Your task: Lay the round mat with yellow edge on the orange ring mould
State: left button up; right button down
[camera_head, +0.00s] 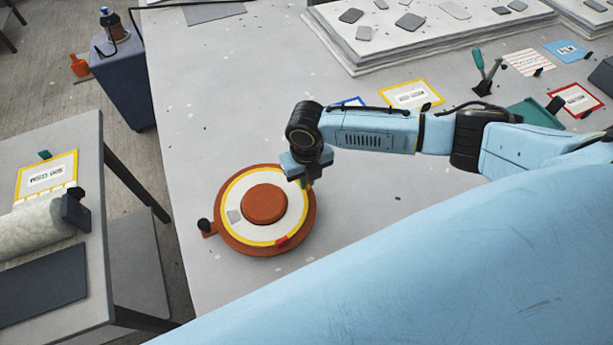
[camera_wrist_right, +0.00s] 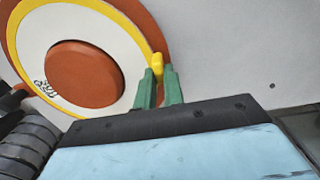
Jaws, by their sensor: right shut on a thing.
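The orange ring mould (camera_head: 308,222) lies on the grey table, with a raised round hub (camera_head: 264,203) at its centre. The round white mat with yellow edge (camera_head: 268,235) lies over the mould around the hub, and the orange rim shows outside it. It also shows in the right wrist view (camera_wrist_right: 107,30). My right gripper (camera_head: 309,184) is at the mat's right edge. In the wrist view its green fingers (camera_wrist_right: 158,85) are shut on a yellow tab of the mat's edge. My left gripper is out of view.
A black knob (camera_head: 204,226) sits on the mould's left lug. A stack of white sheets (camera_head: 345,50) with grey pieces is at the back. Framed cards, including a yellow one (camera_head: 411,95), lie behind my right arm. A side table with a roll (camera_head: 35,230) stands left, across a gap.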

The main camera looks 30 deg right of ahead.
jog(key=shift+f, duration=0.1)
jog(key=c, duration=1.4)
grip_release()
jog(key=shift+c, duration=0.2)
notch_tip(320, 180, up, 13)
jog(key=shift+r, duration=0.2)
jog(key=shift+s, duration=0.1)
